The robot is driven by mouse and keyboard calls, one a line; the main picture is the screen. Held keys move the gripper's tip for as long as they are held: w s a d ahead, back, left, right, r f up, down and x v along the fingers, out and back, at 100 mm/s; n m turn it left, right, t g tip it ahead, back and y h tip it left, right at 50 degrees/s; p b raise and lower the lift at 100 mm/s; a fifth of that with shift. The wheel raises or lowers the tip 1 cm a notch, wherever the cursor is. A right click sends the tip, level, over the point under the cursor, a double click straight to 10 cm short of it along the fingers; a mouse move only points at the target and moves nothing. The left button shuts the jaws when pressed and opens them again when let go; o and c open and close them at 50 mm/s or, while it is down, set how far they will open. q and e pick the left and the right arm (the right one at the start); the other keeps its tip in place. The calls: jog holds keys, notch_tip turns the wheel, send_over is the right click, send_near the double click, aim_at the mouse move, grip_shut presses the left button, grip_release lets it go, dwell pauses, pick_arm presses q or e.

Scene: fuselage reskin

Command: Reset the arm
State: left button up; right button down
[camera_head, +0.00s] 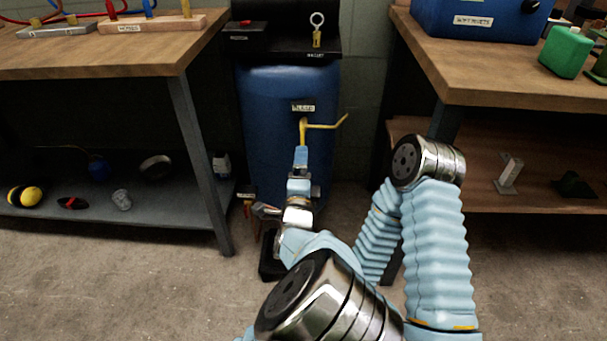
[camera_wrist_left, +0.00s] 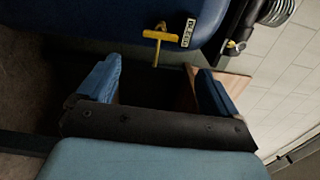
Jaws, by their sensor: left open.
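My left gripper (camera_head: 300,154) is in front of the blue tank (camera_head: 270,100), with its blue fingers pointing up toward the yellow valve handle (camera_head: 325,124). In the left wrist view the two blue fingers of the gripper (camera_wrist_left: 158,68) are wide apart with nothing held between them. The yellow handle (camera_wrist_left: 156,36) there lies just beyond the fingertips, against the blue tank (camera_wrist_left: 120,25), and appears apart from both fingers. In the head view the handle's lower end is close to the fingertips, and contact cannot be told. My right gripper is not in view.
A wooden workbench (camera_head: 120,58) with a lower shelf (camera_head: 130,215) stands left of the tank. Another bench (camera_head: 500,80) stands on the right, carrying a blue box (camera_head: 475,18) and a green container (camera_head: 565,52). A black tray (camera_head: 290,44) sits above the tank. Floor is clear at left.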

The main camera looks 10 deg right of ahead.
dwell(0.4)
pick_arm(q)
jog(key=a+f+n+g+y, duration=0.4)
jog(key=a+f+n, duration=0.2)
jog(key=a+f, duration=0.85)
jog(key=s+a+f+n+g+y, duration=0.1)
jog(key=s+a+f+n+g, duration=0.2)
jog(key=f, duration=0.3)
jog(key=s+a+f+n+g, duration=0.2)
jog(key=s+a+f, duration=0.15)
jog(key=f, duration=0.25)
jog(key=s+a+f+n+g+h, duration=0.1)
jog(key=s+f+n+g+h, duration=0.1)
jog(key=s+n, duration=0.4)
jog(key=s+a+f+n+g+h, duration=0.2)
jog(key=s+n+g, duration=0.3)
jog(key=s, duration=0.8)
jog(key=shift+a+f+n+g, duration=0.2)
jog(key=shift+f+n+g, duration=0.1)
jog(key=shift+f+n, duration=0.45)
jog(key=shift+f, duration=0.1)
jog(key=shift+c, duration=0.2)
